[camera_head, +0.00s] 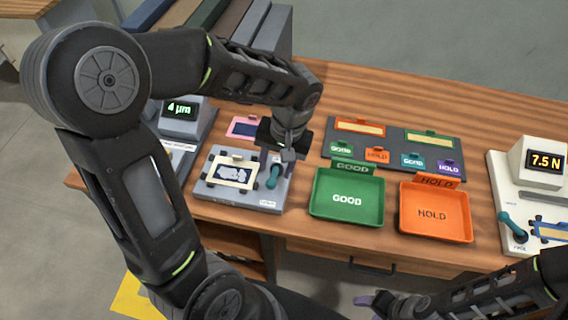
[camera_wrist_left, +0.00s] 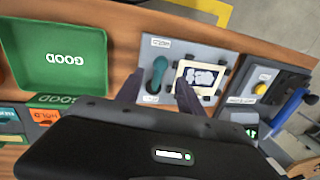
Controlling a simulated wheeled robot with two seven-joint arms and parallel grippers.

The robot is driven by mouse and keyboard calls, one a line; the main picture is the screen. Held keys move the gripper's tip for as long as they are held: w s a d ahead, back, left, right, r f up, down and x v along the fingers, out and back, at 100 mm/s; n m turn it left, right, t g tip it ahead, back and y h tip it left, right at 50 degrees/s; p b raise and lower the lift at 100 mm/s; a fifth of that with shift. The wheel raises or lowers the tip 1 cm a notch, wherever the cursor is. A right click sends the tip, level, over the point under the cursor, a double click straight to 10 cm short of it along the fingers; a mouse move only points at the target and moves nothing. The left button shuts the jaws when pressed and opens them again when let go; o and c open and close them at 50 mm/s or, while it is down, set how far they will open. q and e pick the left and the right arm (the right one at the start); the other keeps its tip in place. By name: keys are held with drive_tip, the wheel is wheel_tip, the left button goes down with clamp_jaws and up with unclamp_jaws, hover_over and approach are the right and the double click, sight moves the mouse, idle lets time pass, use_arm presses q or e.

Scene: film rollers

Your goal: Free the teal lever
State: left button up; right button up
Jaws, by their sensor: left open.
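A teal lever (camera_head: 273,176) stands on a grey block (camera_head: 240,198) at the left of the table. Beside it on the block is a framed plate with a pale film piece (camera_head: 234,169). My left gripper (camera_head: 287,162) is open, just above and beside this lever. In the left wrist view, the lever (camera_wrist_left: 156,76) shows between the two spread fingers of the left gripper (camera_wrist_left: 158,92), with a gap on each side. A second teal lever (camera_head: 513,227) stands on the white device at the right. My right gripper (camera_head: 378,299) is low at the front edge; its jaws do not show clearly.
A green GOOD tray (camera_head: 347,214) and an orange HOLD tray (camera_head: 436,229) stand right of the block. Behind them is a dark board (camera_head: 395,140) with labelled tags. A display reading 7.5 N (camera_head: 543,161) stands far right, another reading 4 µm (camera_head: 180,109) at left.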

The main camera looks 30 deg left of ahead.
sight(273, 178)
use_arm(q)
drive_tip(key=shift+s+a+f, duration=0.1)
drive_tip(key=shift+a+f, duration=0.1)
drive_tip(key=shift+f, duration=1.1)
drive_tip(key=shift+a+f, duration=0.25)
drive_tip(key=shift+f, duration=1)
drive_tip(key=shift+s+a+f, duration=0.1)
drive_tip(key=shift+a+f, duration=0.1)
drive_tip(key=shift+f, duration=1.1)
drive_tip(key=shift+c, duration=0.5)
clamp_jaws()
